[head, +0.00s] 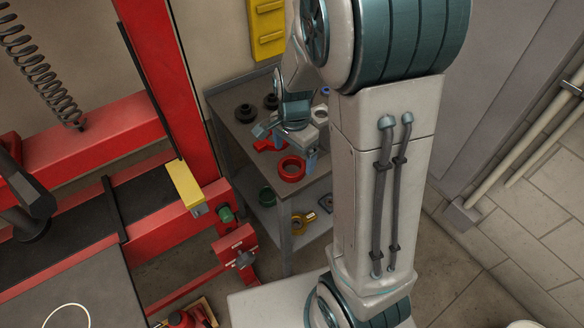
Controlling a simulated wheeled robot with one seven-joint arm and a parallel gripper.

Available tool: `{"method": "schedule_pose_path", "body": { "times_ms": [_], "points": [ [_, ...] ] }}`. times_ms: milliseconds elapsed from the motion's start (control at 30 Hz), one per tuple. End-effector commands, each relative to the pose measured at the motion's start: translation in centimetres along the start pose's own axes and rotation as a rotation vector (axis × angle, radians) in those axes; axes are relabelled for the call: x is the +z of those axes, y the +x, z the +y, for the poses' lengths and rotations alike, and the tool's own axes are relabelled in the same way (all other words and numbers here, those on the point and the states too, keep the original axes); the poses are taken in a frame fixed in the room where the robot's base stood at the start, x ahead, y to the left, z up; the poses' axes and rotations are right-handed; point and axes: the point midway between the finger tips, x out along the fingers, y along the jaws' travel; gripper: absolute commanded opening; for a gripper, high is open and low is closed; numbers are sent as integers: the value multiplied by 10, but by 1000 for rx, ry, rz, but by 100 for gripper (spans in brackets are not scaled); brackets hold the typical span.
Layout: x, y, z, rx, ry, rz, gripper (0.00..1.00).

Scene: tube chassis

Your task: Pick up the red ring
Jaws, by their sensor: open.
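The red ring (291,168) lies flat near the front right of the grey shelf's top (262,183). My gripper (288,152) is above the shelf top, just behind and over the ring in the picture. Its jaws are open and appear empty. One finger comes down close to the ring's right side; I cannot tell whether it touches.
A red part (268,145) lies behind the ring. Black round parts (246,112) stand at the back left, and a pale ring (320,115) at the back right. A red frame (180,85) rises left of the shelf. Other parts lie on the lower shelf.

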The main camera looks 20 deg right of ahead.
Motion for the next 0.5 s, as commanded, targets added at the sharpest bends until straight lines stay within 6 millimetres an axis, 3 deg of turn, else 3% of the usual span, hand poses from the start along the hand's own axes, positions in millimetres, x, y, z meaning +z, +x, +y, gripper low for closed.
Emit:
{"method": "schedule_pose_path", "body": {
  "times_ms": [500],
  "points": [
    [-1, 51, -6, 1, 0, -1, 92]
  ]
}}
